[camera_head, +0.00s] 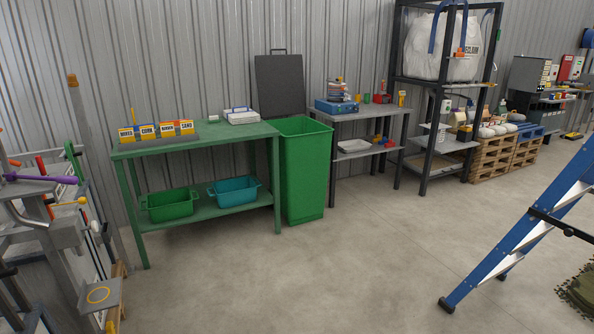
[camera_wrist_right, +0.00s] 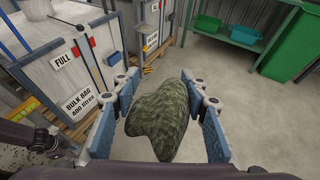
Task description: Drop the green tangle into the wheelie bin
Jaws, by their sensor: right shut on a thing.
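The green tangle (camera_wrist_right: 160,120) is a mottled dark-green lump between the blue pads of my right gripper (camera_wrist_right: 163,92) in the right wrist view. That gripper is shut on it and holds it above the concrete floor. The wheelie bin (camera_head: 305,175) is bright green and upright. Its dark lid (camera_head: 280,85) is swung up and back against the wall, so the top is open. The bin also shows at the upper right of the right wrist view (camera_wrist_right: 292,48), apart from the gripper. My left gripper is not in view.
A green bench (camera_head: 205,146) stands left of the bin and a grey table (camera_head: 362,112) right of it. A blue stepladder (camera_head: 525,235) stands at the right. A camouflage-patterned thing (camera_head: 578,292) shows at the lower right edge. The floor before the bin is clear.

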